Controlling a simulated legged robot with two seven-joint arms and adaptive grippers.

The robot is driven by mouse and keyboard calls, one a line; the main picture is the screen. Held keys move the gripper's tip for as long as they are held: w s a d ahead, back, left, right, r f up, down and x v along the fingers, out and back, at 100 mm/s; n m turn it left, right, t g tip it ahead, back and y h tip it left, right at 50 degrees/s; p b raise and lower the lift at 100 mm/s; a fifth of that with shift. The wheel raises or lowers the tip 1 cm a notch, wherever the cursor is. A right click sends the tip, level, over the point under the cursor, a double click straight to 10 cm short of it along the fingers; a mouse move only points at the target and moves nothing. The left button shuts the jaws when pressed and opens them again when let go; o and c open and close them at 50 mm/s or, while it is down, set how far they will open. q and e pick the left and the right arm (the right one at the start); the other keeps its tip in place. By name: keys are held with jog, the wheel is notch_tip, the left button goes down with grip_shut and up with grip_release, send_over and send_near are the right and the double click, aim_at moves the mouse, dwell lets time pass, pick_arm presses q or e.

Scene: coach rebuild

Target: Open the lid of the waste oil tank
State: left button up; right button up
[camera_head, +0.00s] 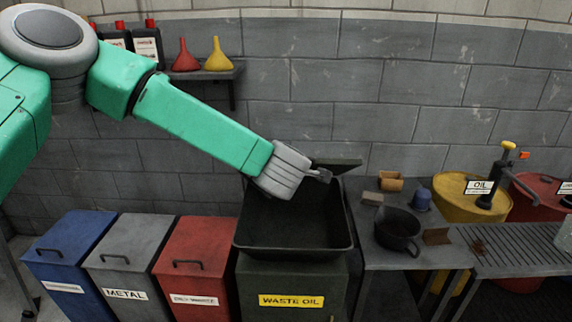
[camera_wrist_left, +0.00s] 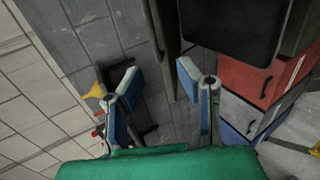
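The dark green waste oil tank (camera_head: 294,278), with a yellow WASTE OIL label, stands at the bottom middle of the head view. Its wide black basin top (camera_head: 290,241) is uncovered. The lid (camera_head: 340,166) stands raised at the back of the basin, partly hidden by my left arm. My left gripper (camera_head: 322,175) is at the lid's upper part. In the left wrist view, the left gripper (camera_wrist_left: 160,72) has its fingers apart, with the lid's dark edge (camera_wrist_left: 166,45) between or just beyond them; contact cannot be told. My right gripper is not in view.
Blue (camera_head: 70,255), grey (camera_head: 130,262) and red (camera_head: 195,262) bins stand left of the tank. A bench (camera_head: 400,258) with a black pan (camera_head: 397,228) is on the right. A wall shelf (camera_head: 205,74) holds funnels and bottles behind my arm.

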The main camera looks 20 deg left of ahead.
pick_arm(q)
jog(key=shift+d+r, duration=0.1)
jog(key=shift+d, duration=0.2)
jog(key=shift+c, duration=0.5)
grip_shut()
jog(key=s+a+f+n+t+y+b, duration=0.1)
jog(key=s+a+f+n+t+b, duration=0.15)
jog(key=a+f+n+b, duration=0.75)
jog(key=s+a+f+n+t+y+b, duration=0.1)
jog(key=s+a+f+n+t+b, duration=0.2)
jog(key=n+b, duration=0.75)
jog(key=w+a+r+m+t+b, duration=0.1)
jog(key=w+a+r+m+b, duration=0.1)
jog(key=w, duration=1.1)
jog(key=shift+a+r+m, duration=0.35)
jog(key=shift+a+r, duration=0.5)
jog(key=shift+a, duration=0.05)
